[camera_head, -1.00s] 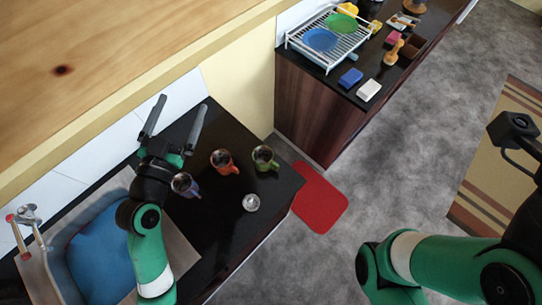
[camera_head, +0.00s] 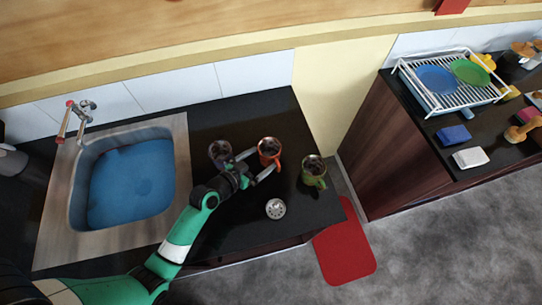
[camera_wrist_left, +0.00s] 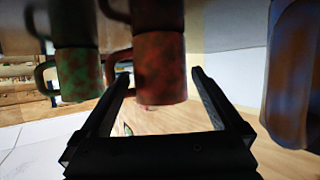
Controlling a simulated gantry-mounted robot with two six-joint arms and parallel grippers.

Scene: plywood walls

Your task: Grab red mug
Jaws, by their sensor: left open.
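The red mug (camera_head: 269,149) stands upright on the black counter, between the purple-grey mug (camera_head: 219,151) and the green mug (camera_head: 314,170). My left gripper (camera_head: 256,166) is open at the red mug's near side. In the left wrist view, which looks upside down, the red mug (camera_wrist_left: 160,65) lines up between the two open fingers (camera_wrist_left: 156,80), with its handle close to the left finger. I cannot tell how far it sits between them. The green mug (camera_wrist_left: 80,72) is on the left there, the purple-grey mug (camera_wrist_left: 290,75) on the right. My right gripper is out of view.
A small metal strainer-like item (camera_head: 275,208) lies on the counter in front of the mugs. A sink (camera_head: 130,180) with a faucet (camera_head: 80,117) is at left. A dish rack (camera_head: 450,85) stands on the separate right counter. A red mat (camera_head: 343,250) lies on the floor.

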